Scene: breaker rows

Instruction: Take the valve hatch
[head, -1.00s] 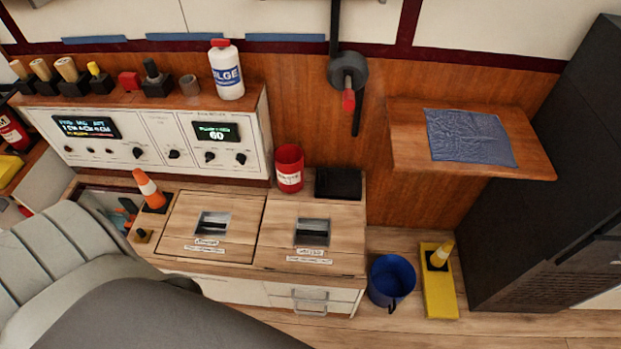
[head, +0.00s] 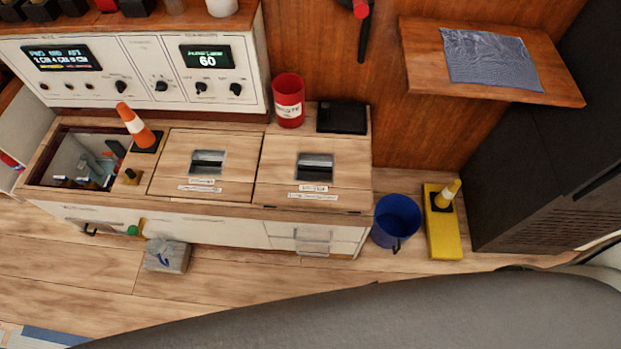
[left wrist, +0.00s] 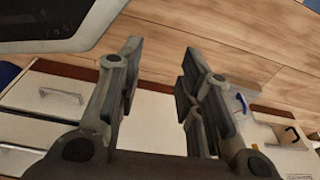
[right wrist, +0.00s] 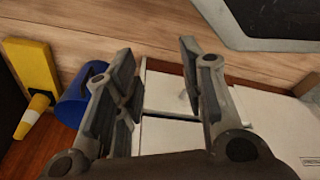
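Two square wooden hatches lie flat and closed, side by side on the low bench in the head view: a left hatch (head: 235,183) and a right hatch (head: 350,172). Each has a recessed metal handle with a dark bar and small labels. The labels are too small to read surely, so I cannot tell which is the valve hatch. My left gripper (left wrist: 160,60) is open and empty in the left wrist view, above the bench front and floor. My right gripper (right wrist: 157,55) is open and empty in the right wrist view. Neither gripper shows in the head view.
An open compartment (head: 60,150) is at the bench's left, with an orange cone (head: 138,128) beside it. A red can (head: 289,103) and a black tray (head: 342,118) stand behind the hatches. A blue bucket (head: 396,222), yellow block (head: 437,238) and grey box (head: 167,257) are on the floor.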

